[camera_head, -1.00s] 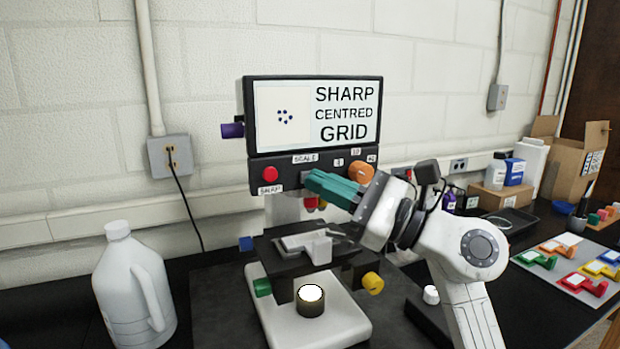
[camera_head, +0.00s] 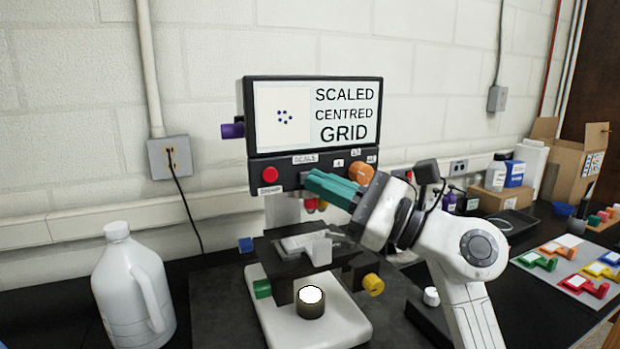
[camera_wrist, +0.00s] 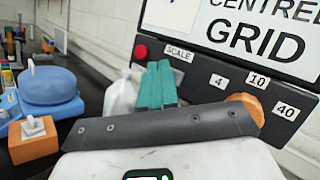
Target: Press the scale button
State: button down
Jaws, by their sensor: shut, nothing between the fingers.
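The microscope's control panel (camera_head: 328,166) sits below its screen (camera_head: 328,110), which reads SCALED, CENTRED, GRID. The SCALE label (camera_head: 305,159) is on the panel and also shows in the wrist view (camera_wrist: 178,53). My gripper (camera_head: 310,180) has its teal fingers closed together, with the tips at the panel just under that label. In the wrist view the teal fingers (camera_wrist: 155,80) point up at the panel just left of and below the label. The button under the label is hidden behind the fingers, so I cannot tell whether they touch it.
A red button (camera_head: 270,174) is left of the fingertips and an orange knob (camera_head: 361,173) is right of them. The microscope stage (camera_head: 305,243) is below my gripper. A white jug (camera_head: 133,285) stands at left. Coloured parts lie on a mat (camera_head: 575,279) at right.

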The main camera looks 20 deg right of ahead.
jog(key=shift+s, duration=0.6)
jog(key=shift+s, duration=2.5)
